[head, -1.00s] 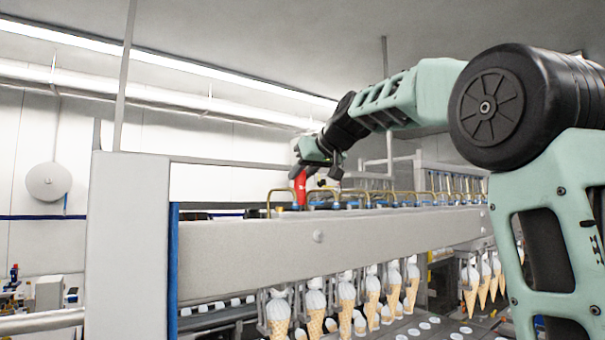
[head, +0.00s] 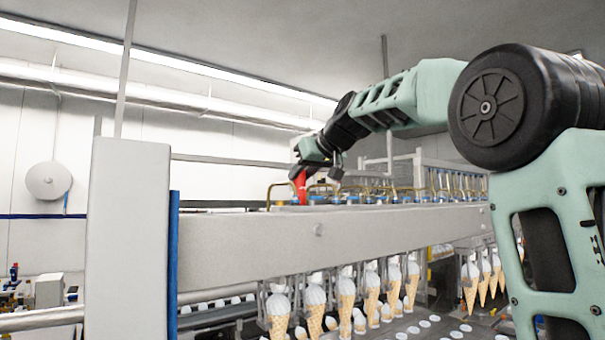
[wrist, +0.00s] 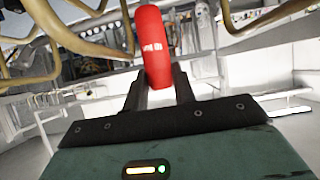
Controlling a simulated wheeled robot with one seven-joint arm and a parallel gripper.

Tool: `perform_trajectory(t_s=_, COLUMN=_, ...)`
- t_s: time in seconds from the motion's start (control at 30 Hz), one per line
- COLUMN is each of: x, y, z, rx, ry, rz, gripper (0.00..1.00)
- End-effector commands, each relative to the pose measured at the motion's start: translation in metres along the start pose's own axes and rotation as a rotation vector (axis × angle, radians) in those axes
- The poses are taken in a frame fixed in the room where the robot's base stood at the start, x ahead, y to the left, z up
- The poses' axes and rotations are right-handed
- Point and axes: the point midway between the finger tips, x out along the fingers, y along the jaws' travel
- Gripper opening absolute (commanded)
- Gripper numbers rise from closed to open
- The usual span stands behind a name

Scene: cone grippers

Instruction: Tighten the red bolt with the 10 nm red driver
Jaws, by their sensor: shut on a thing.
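My gripper (wrist: 160,90) is shut on the red driver (wrist: 153,45), which stands up between the two dark fingers in the wrist view. White lettering shows on its side, too blurred to read. In the head view the red driver (head: 300,187) hangs below my gripper (head: 304,174) at the top of the long machine beam, near its left end. The driver's lower end is hidden by the beam's edge. I cannot make out the red bolt in either view.
The grey beam (head: 250,250) runs across the head view, with brass-coloured tubes (head: 270,194) and blue fittings along its top, close to my gripper. Brass tubes (wrist: 75,35) also show in the wrist view. Ice cream cones (head: 315,310) hang below. A pale panel (head: 128,245) stands at left.

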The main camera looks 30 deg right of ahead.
Motion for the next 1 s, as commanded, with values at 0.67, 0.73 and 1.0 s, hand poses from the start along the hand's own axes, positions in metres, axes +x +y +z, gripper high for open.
perform_trajectory(t_s=0.67, x=0.0028, y=-0.0052, z=0.0016, rx=0.128, ry=-0.001, rz=0.242, gripper=0.04)
perform_trajectory(t_s=0.73, x=0.0033, y=-0.0055, z=0.0019, rx=0.147, ry=-0.002, rz=0.276, gripper=0.04)
perform_trajectory(t_s=1.0, x=0.0037, y=-0.0066, z=0.0013, rx=0.211, ry=0.0, rz=0.394, gripper=0.04)
